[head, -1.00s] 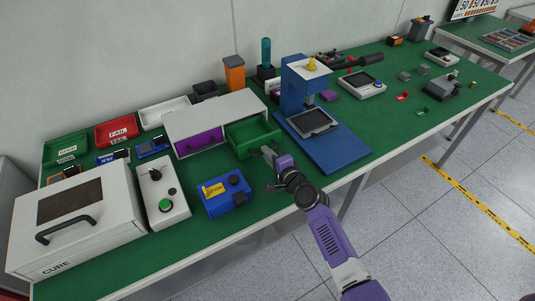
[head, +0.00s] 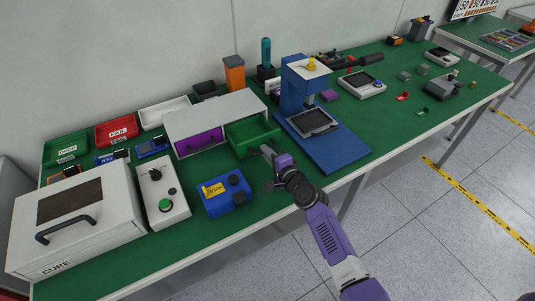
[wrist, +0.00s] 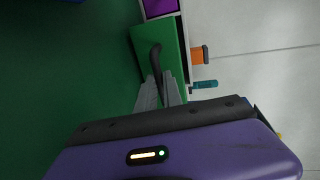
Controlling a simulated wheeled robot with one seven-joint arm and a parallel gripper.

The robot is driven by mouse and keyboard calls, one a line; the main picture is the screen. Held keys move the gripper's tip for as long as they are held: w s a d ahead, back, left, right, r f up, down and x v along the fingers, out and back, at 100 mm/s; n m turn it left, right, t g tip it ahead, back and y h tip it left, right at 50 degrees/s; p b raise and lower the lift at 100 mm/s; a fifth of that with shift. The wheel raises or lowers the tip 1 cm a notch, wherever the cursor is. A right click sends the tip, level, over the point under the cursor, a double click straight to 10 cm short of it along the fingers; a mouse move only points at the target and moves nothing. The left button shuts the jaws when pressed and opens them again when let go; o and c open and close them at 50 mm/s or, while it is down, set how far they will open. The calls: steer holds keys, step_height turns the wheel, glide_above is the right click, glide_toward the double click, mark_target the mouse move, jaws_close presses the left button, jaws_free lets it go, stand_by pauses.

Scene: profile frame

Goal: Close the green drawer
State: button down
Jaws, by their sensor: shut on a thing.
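The green drawer (head: 252,136) stands open, pulled out toward me from the right half of the white cabinet (head: 212,112). Its inside looks empty. In the wrist view the green drawer front (wrist: 172,45) carries a dark curved handle (wrist: 155,58). My gripper (head: 266,151) is at the drawer's front in the head view. In the wrist view its grey fingers (wrist: 162,92) are shut on the handle. The exact contact is partly hidden.
A closed purple drawer (head: 199,142) is left of the green one. The blue press (head: 318,120) stands close on the right. A blue box (head: 226,195) and a white control box (head: 163,193) sit at front left.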

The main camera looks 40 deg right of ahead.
mark_target(260, 141)
steer(key=b+x, duration=0.1)
steer(key=x, duration=0.2)
steer(key=r+b+x, duration=0.1)
steer(key=x, duration=0.3)
steer(key=r+b+x, duration=0.1)
steer(key=x, duration=0.3)
steer(key=shift+w+d, duration=0.2)
steer(key=c, duration=1.5)
jaws_free()
steer(key=shift+r, duration=0.1)
steer(key=shift+s+a, duration=0.1)
steer(key=shift+p+v, duration=0.85)
steer(key=shift+v, duration=2.95)
